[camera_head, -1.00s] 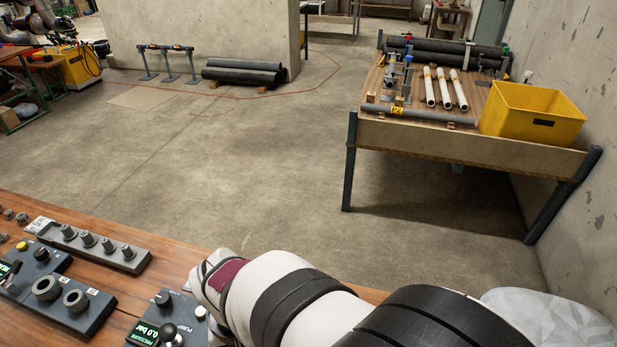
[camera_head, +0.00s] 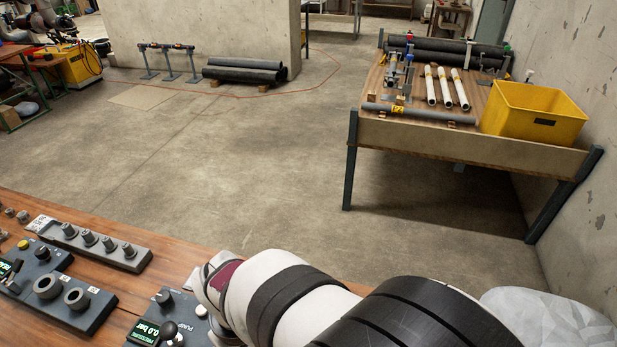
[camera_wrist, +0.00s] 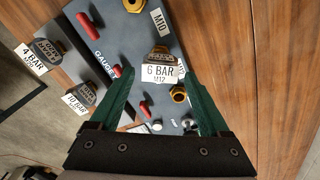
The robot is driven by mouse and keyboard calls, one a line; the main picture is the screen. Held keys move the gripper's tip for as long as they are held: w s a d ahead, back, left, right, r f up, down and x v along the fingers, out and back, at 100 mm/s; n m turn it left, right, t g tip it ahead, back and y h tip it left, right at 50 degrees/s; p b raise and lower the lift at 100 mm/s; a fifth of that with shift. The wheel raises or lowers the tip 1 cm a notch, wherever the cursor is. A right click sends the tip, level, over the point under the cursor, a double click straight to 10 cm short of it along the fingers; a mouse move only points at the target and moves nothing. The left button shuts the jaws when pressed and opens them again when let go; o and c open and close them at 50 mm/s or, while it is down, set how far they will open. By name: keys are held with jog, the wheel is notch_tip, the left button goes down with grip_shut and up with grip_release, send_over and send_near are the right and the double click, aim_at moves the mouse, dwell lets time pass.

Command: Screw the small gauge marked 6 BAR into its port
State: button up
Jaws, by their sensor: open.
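The small gauge tagged 6 BAR M12 (camera_wrist: 160,56) is in the wrist view, over the dark grey gauge panel (camera_wrist: 109,30). It lies ahead of and roughly between the tips of my gripper (camera_wrist: 157,76). The green fingers are open, and I see no contact with the gauge. Whether it is seated in anything cannot be told. A brass port (camera_wrist: 178,93) shows just below it, near the right finger. Another brass fitting (camera_wrist: 133,4) is at the top edge by a label. In the head view my gripper is hidden.
Gauges tagged 4 BAR (camera_wrist: 46,52) and 10 BAR (camera_wrist: 86,92) sit left of my fingers. Red levers (camera_wrist: 87,25) stand up from the panel. In the head view, a 0.0 bar pump unit (camera_head: 150,331) and a ring block (camera_head: 62,300) are on the wooden bench (camera_head: 180,257).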

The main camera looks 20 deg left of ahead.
jog(key=shift+f, duration=1.55)
grip_shut()
jog(key=m, duration=1.2)
